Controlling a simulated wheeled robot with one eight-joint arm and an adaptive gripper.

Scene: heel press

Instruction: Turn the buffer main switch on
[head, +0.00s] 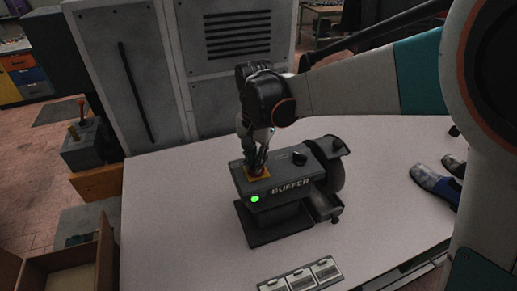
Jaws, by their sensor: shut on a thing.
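The buffer (286,184) is a dark grey machine on the light table, with "BUFFER" lettered on its side. A round green light (255,198) glows on its front face. On its top, near the left end, a yellow plate (260,178) carries a small red switch (257,173). My gripper (258,169) points down over the plate, its fingers shut on the red switch and hiding most of it. The switch's exact angle cannot be made out. A black knob (299,158) sits farther right on the top.
A dark wheel (328,168) and a small tray (324,207) are at the buffer's right end. Shoes (434,186) lie at the table's right. A panel with several pale plates (300,278) is at the front. Grey cabinets (125,75) stand behind. The table's left side is clear.

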